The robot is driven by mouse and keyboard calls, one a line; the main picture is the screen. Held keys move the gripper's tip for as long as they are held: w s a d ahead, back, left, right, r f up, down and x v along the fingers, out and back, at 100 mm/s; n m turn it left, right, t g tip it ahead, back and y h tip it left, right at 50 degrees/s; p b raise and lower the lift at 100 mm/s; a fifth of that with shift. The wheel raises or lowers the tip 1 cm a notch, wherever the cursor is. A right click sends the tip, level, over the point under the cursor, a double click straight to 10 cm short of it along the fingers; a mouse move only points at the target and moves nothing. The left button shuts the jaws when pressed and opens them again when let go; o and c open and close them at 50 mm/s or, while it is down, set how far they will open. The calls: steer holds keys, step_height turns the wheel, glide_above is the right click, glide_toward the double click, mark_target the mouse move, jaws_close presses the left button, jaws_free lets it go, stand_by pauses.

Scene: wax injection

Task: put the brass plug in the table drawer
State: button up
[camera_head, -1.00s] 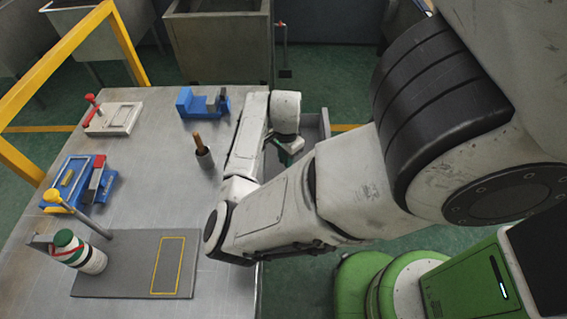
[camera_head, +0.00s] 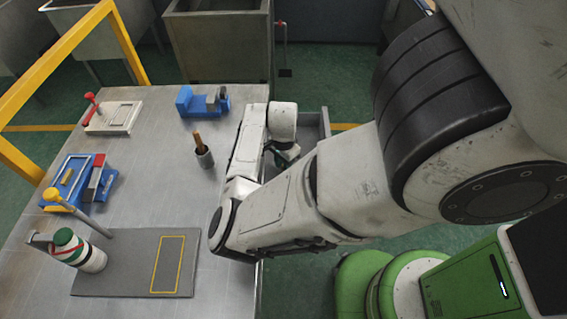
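My gripper (camera_head: 284,158) shows only in part, as a small dark and green piece below the white wrist end of my arm, at the table's right edge. My own arm hides most of it, so I cannot tell whether its fingers are open or shut or hold anything. The table drawer (camera_head: 326,124) is pulled out at the table's right side. Its grey far corner and right wall show, and my arm covers much of the rest. My gripper is at or over the drawer. I cannot make out the brass plug for certain.
On the table (camera_head: 150,212) are a blue vise-like block (camera_head: 188,102), a dark cup (camera_head: 205,158) with a brown-handled tool, a white clamp plate (camera_head: 113,118), a blue fixture (camera_head: 68,180), and a grey mat (camera_head: 125,265) with a striped cylinder (camera_head: 80,252). A yellow frame (camera_head: 70,45) borders the left.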

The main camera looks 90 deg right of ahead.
steer(key=shift+o, duration=0.8)
step_height(320, 180, up, 12)
steer(key=shift+r, duration=0.15)
